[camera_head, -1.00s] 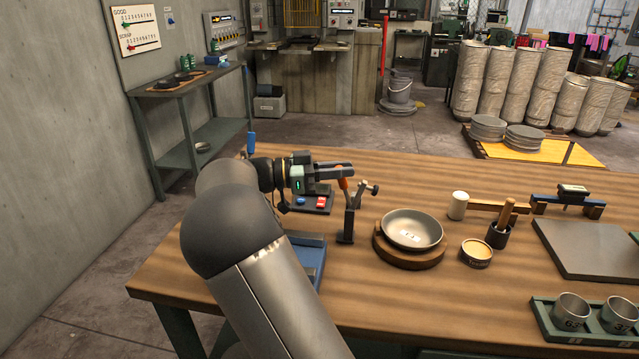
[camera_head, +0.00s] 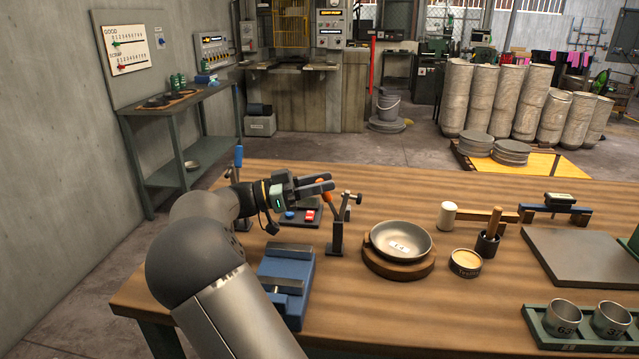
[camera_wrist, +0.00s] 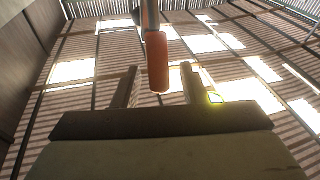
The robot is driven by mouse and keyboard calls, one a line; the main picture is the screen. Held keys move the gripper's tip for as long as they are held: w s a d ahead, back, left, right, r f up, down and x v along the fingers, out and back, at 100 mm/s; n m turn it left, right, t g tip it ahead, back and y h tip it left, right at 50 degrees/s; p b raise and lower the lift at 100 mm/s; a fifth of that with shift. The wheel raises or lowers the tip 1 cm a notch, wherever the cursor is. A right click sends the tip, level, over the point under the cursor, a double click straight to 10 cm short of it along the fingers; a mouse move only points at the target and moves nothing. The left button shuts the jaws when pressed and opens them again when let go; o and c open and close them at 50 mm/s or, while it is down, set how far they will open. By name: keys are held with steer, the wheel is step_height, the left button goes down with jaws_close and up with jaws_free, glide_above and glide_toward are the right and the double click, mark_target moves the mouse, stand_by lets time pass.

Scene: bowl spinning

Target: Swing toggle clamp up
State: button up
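The toggle clamp (camera_head: 338,232) stands upright on the wooden bench, just left of the bowl (camera_head: 400,241). Its orange handle (camera_head: 322,192) leans up and to the left. My gripper (camera_head: 328,184) is at the handle, with its fingers pointing right. In the wrist view, the orange handle (camera_wrist: 157,62) sits between my two fingers (camera_wrist: 158,88), with a visible gap on each side. The gripper is open around the handle and does not appear to touch it.
A blue vise-like block (camera_head: 285,285) lies near my forearm. A small box with blue and red buttons (camera_head: 299,215) sits behind the clamp. A mallet (camera_head: 448,215) and a round tin (camera_head: 465,262) lie right of the bowl. A blue-handled tool (camera_head: 239,158) stands at the bench's back left.

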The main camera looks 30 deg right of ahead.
step_height(320, 180, up, 3)
steer(key=shift+r, duration=0.15)
steer(key=s+a+r, duration=0.4)
steer(key=s+r, duration=0.5)
steer(key=s, duration=0.4)
steer(key=shift+s+r+b, duration=0.25)
steer(key=shift+r+b, duration=0.1)
steer(key=shift+b, duration=0.05)
steer(key=shift+d, duration=0.1)
